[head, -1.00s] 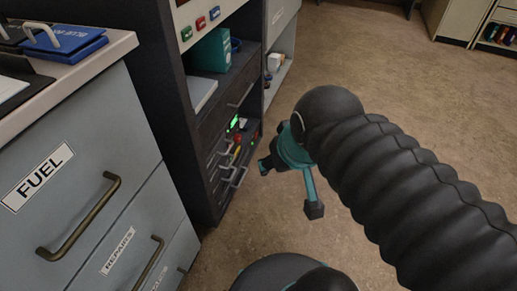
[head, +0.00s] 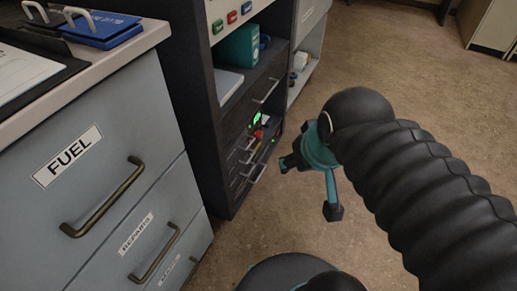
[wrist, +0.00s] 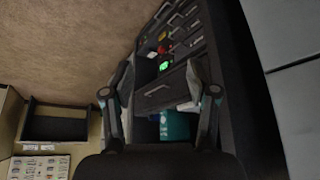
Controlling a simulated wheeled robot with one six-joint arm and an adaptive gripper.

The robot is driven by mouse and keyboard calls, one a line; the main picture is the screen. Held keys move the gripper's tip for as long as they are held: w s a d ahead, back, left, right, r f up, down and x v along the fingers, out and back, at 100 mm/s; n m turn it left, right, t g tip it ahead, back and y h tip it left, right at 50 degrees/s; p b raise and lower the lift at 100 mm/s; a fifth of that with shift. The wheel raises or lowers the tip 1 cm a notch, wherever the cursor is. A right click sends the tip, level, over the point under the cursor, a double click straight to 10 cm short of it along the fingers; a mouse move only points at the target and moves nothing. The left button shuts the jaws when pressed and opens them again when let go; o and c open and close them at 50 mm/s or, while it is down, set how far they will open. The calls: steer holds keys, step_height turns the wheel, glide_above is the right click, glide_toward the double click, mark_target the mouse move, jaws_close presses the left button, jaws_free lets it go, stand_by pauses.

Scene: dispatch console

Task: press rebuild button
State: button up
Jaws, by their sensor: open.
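No label reading rebuild is legible, so I cannot tell which control is the rebuild button. A small row of coloured buttons (head: 232,17) sits on the pale upper panel of the dark cabinet. Lower, a lit green display (head: 256,119) shows in the cabinet, with a small red part (head: 258,134) just below it.
A grey drawer unit (head: 150,100) labelled FUEL stands at left, with handles sticking out and a blue clipboard (head: 100,32) on top. The dark cabinet's lower drawers (head: 240,165) have protruding handles. Open floor (head: 400,70) lies to the right.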

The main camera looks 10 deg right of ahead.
jaws_close()
stand_by(0.3)
stand_by(1.1)
